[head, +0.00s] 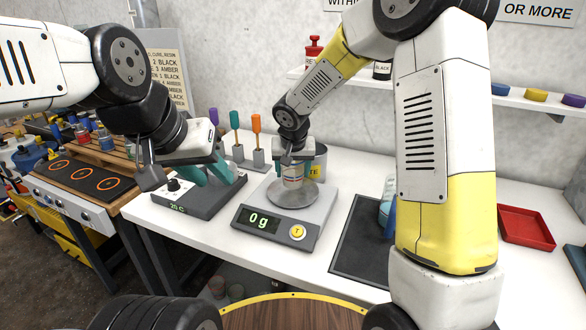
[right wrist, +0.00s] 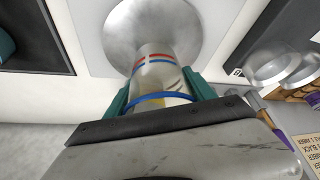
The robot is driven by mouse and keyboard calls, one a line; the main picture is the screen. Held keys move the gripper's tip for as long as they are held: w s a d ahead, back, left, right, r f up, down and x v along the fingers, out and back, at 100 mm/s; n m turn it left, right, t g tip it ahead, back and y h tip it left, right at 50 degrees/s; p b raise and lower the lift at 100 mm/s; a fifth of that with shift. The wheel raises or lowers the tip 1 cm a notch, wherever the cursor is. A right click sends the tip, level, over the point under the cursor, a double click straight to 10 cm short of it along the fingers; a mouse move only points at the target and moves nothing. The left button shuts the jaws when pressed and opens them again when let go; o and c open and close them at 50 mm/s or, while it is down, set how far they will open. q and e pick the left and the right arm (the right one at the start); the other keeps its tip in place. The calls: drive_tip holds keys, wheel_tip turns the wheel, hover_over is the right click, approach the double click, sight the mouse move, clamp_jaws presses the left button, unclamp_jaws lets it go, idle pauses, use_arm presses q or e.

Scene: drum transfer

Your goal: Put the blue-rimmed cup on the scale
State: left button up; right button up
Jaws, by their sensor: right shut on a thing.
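The blue-rimmed cup (right wrist: 158,78) is clear with red and blue stripes and something yellowish inside. It also shows in the head view (head: 292,176), over the round metal pan of the scale (head: 268,238). The pan also shows in the right wrist view (right wrist: 150,22). The scale's display reads 0 g. My right gripper (head: 294,164) is shut on the cup, its teal fingers on either side just below the blue rim. I cannot tell whether the cup's base touches the pan. My left gripper (head: 207,174) is open and empty above the dark hotplate (head: 200,203).
A can (head: 319,160) stands behind the scale. Coloured-handled tools (head: 256,124) stand in grey holders at the back. A black mat (head: 350,262) lies right of the scale, with a clear vessel (head: 387,196) partly behind my right arm. A red tray (head: 525,225) is further right.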

drive_tip(key=shift+f, duration=0.95)
drive_tip(key=shift+f, duration=0.1)
drive_tip(key=o, duration=1.3)
